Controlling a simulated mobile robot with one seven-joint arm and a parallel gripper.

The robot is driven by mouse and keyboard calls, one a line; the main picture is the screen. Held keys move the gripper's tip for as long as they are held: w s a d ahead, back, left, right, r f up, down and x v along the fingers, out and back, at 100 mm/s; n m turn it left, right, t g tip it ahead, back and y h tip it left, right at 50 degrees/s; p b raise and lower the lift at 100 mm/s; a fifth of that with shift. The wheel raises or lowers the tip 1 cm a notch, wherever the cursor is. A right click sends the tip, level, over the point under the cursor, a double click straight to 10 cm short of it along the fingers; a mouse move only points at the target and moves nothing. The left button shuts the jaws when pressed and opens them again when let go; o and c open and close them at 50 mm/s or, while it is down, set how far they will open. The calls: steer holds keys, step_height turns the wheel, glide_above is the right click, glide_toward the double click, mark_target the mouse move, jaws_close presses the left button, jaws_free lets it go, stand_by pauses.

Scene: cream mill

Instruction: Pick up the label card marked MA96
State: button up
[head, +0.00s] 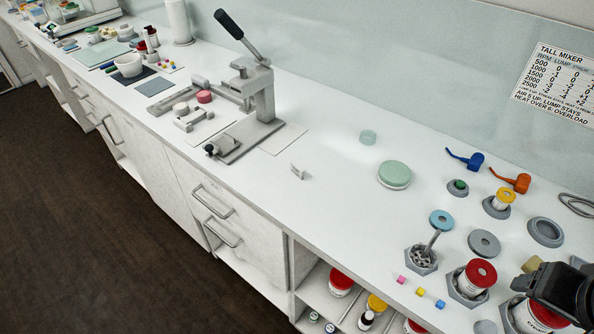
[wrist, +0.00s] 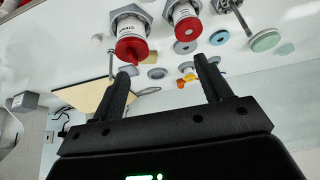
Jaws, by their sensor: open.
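I cannot read the marking MA96 on anything in either view. A small white upright piece (head: 297,171) stands alone on the counter in the head view; whether it is a label card I cannot tell. My gripper (wrist: 165,78) is open, with nothing between its two black fingers in the wrist view. In the head view, part of my black gripper shows at the lower right edge, over the counter's right end and far from the white piece.
A lever press (head: 255,95) stands mid-counter. A pale green round lidded dish (head: 394,175) sits right of the white piece. Blue (head: 466,159) and orange (head: 511,180) tools lie at the back right. A red-lidded jar (head: 478,274) stands in a grey holder. The counter's middle is mostly clear.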

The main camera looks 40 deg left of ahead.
steer(key=w+a+r+g+y, duration=0.1)
steer(key=w+a+r+g, duration=0.3)
steer(key=w+a, duration=1.25)
steer(key=m+g+h, duration=0.1)
steer(key=m+g, duration=0.1)
glide_above(297, 167)
step_height(297, 167, down, 17)
steer(key=shift+w, duration=0.15)
step_height(297, 167, down, 6)
steer(key=shift+f, duration=0.25)
